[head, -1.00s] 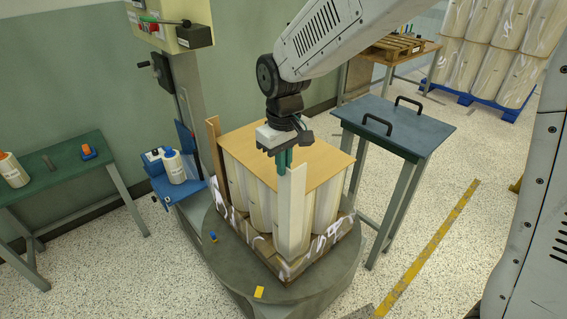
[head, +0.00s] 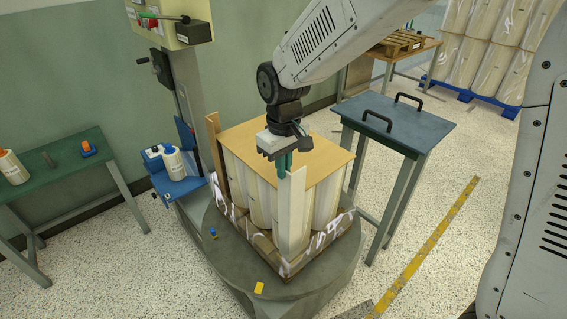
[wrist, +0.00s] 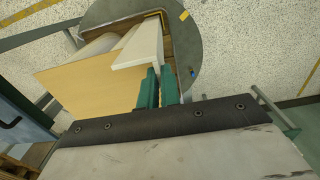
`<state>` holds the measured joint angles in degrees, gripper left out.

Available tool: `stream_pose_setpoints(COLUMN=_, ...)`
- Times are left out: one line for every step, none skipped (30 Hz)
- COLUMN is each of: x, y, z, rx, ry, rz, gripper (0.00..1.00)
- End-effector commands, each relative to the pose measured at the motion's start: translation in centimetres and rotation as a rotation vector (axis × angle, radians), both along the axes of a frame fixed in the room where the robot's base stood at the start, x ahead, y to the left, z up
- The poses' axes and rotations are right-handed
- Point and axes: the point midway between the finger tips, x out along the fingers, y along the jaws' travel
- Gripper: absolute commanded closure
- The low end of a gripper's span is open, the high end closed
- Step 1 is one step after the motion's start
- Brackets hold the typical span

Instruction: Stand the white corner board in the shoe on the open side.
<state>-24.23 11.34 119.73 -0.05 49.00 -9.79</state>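The white corner board (head: 291,215) stands upright at the near corner of the wrapped load in the head view. It also shows in the wrist view (wrist: 143,45), running down along the load's corner. My gripper (head: 284,163) is at the board's top end, its green fingers (wrist: 160,88) closed about one flange. The board's foot is close to the pallet's near corner. I cannot make out the shoe or whether the foot is in it.
Rolls under a tan top sheet (head: 270,150) stand on the round turntable (head: 228,262). A brown corner board (head: 214,150) stands at the load's left corner. A blue-grey table (head: 405,125) is close on the right, and the wrapping machine column (head: 190,85) is behind left.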

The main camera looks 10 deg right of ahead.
Motion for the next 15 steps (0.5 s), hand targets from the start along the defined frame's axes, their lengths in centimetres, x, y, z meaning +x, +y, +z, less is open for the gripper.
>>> stream_pose_setpoints(x=0.0, y=0.0, z=-0.2, rx=0.000, ry=0.000, rz=0.000, gripper=1.00)
stream_pose_setpoints(x=0.0, y=0.0, z=-0.3, rx=0.000, ry=0.000, rz=0.000, gripper=1.00)
stream_pose_setpoints(x=0.0, y=0.0, z=-0.4, rx=0.000, ry=0.000, rz=0.000, gripper=1.00)
stream_pose_setpoints(x=0.0, y=0.0, z=-0.5, rx=0.000, ry=0.000, rz=0.000, gripper=1.00)
stream_pose_setpoints(x=0.0, y=0.0, z=-0.6, rx=0.000, ry=0.000, rz=0.000, gripper=1.00)
stream_pose_setpoints(x=0.0, y=0.0, z=-0.7, rx=0.000, ry=0.000, rz=0.000, gripper=1.00)
stream_pose_setpoints(x=0.0, y=0.0, z=-0.8, rx=0.000, ry=0.000, rz=0.000, gripper=1.00)
stream_pose_setpoints(x=0.0, y=0.0, z=-0.9, rx=0.000, ry=0.000, rz=0.000, gripper=1.00)
stream_pose_setpoints(x=0.0, y=0.0, z=-1.0, rx=-0.001, ry=0.001, rz=0.000, gripper=1.00)
stream_pose_setpoints(x=0.0, y=0.0, z=-1.1, rx=-0.001, ry=0.001, rz=0.000, gripper=1.00)
stream_pose_setpoints(x=0.0, y=0.0, z=-1.2, rx=-0.001, ry=0.001, rz=0.000, gripper=1.00)
stream_pose_setpoints(x=0.0, y=0.0, z=-1.3, rx=-0.001, ry=0.001, rz=0.000, gripper=1.00)
stream_pose_setpoints(x=0.0, y=0.0, z=-1.4, rx=-0.001, ry=0.001, rz=0.000, gripper=1.00)
stream_pose_setpoints(x=0.0, y=0.0, z=-1.5, rx=-0.001, ry=0.001, rz=0.000, gripper=1.00)
stream_pose_setpoints(x=0.0, y=0.0, z=-1.6, rx=0.000, ry=0.000, rz=0.000, gripper=1.00)
